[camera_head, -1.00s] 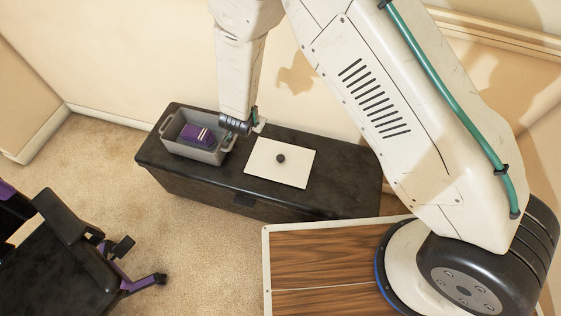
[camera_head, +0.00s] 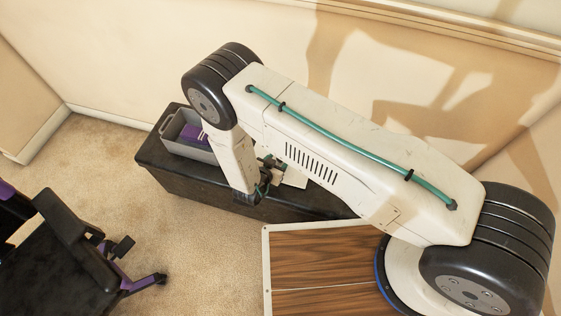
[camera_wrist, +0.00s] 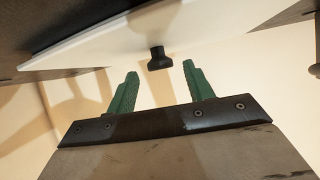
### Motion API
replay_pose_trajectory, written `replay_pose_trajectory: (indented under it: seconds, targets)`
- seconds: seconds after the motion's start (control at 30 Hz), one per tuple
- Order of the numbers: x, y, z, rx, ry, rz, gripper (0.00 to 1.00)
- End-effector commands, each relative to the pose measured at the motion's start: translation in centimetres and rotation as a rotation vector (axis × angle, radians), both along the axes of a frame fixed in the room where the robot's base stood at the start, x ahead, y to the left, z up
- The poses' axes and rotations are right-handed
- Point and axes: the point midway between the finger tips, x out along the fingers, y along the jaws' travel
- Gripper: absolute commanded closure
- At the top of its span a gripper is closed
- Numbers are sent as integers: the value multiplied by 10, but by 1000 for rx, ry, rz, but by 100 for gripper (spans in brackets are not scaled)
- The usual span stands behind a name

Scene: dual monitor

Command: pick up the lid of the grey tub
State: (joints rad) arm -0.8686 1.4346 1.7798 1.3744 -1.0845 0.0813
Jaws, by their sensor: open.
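The white lid (camera_head: 296,180) lies flat on the black chest, to the right of the tub; my arm hides most of it in the head view. In the wrist view the lid (camera_wrist: 110,45) shows its black knob (camera_wrist: 157,59). My gripper (camera_wrist: 160,69) is open, its two green fingers apart and empty. The knob appears in the gap between the fingertips, slightly past them; whether it is within their reach I cannot tell. The grey tub (camera_head: 198,154) stands open at the left end of the chest, partly hidden by my arm.
A purple object (camera_head: 192,134) lies in the tub. The black chest (camera_head: 180,180) stands along the cream wall. A black and purple chair (camera_head: 75,235) is at the lower left, with bare carpet (camera_head: 190,235) between it and the chest.

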Motion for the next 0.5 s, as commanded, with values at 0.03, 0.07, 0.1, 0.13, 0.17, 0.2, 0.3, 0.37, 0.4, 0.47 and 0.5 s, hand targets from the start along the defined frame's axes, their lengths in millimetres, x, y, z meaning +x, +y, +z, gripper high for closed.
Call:
replay_pose_trajectory:
  seconds: [0.03, 0.07, 0.1, 0.13, 0.17, 0.2, 0.3, 0.37, 0.4, 0.47, 0.5]
  targets:
    - [6, -4, -5, 0, 0, -4, 48]
    - [10, -6, -8, 0, 0, -4, 48]
    - [15, -9, -11, 0, 0, -4, 48]
    - [19, -11, -13, 0, 1, -4, 48]
    - [22, -12, -15, 0, 0, -4, 48]
    - [24, -14, -16, 1, 1, -4, 48]
    - [26, -15, -18, 1, 1, 0, 48]
    - [26, -14, -17, 1, 1, 0, 48]
    - [26, -14, -17, 1, 1, 0, 48]
    - [26, -14, -17, 1, 1, 0, 53]
    - [26, -14, -17, 1, 1, 0, 65]
